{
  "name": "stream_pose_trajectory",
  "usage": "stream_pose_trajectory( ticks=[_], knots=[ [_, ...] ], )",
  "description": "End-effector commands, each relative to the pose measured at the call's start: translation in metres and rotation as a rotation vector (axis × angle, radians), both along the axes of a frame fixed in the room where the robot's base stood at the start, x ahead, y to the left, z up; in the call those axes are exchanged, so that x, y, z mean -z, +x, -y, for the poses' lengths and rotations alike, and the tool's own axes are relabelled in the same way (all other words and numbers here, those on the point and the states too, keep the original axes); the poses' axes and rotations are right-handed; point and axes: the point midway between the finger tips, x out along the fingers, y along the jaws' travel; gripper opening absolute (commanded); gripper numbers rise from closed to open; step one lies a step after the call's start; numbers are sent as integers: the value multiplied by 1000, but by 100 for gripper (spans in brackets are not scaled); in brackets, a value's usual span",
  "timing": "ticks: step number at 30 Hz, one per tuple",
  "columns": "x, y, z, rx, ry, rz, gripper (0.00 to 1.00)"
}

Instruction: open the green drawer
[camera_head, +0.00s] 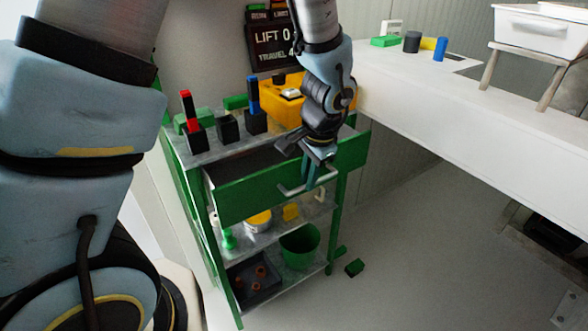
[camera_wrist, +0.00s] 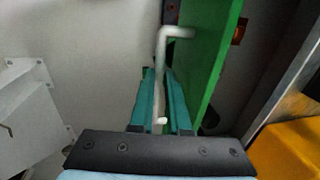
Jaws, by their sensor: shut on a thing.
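The green drawer (camera_head: 246,194) is at the top of the green trolley in the head view. It stands partly open, with its front out from the trolley and its dark inside showing behind the front. Its pale bar handle (camera_head: 291,191) runs along the front. My gripper (camera_head: 312,182) is at the right part of the handle, fingers pointing down. In the wrist view the teal fingers (camera_wrist: 161,80) are shut around the handle (camera_wrist: 161,52), beside the green drawer front (camera_wrist: 209,65). The fingers hide part of the handle.
Red and blue tools in black holders and a yellow case (camera_head: 287,110) stand on the trolley top. A green bucket (camera_head: 300,246) and dark bin (camera_head: 253,279) sit below. A white bench (camera_head: 430,112) is at right. A green block (camera_head: 354,267) lies on the floor.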

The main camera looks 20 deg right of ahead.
Motion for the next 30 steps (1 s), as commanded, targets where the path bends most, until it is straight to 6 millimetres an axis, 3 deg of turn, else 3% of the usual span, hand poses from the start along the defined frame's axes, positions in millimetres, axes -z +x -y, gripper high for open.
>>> stream_pose_trajectory(
  ticks=[3,7,19,20,21,27,30],
  knots=[
    [2,-29,8,7,-6,1,0],
    [1,-48,11,3,-4,1,0],
    [-1,-55,11,-1,-4,1,0],
    [-1,-55,11,-1,-4,1,17],
    [-1,-55,11,-1,-4,1,21],
    [0,-55,11,-1,-3,1,44],
    [0,-55,11,-2,-2,0,45]
  ],
)
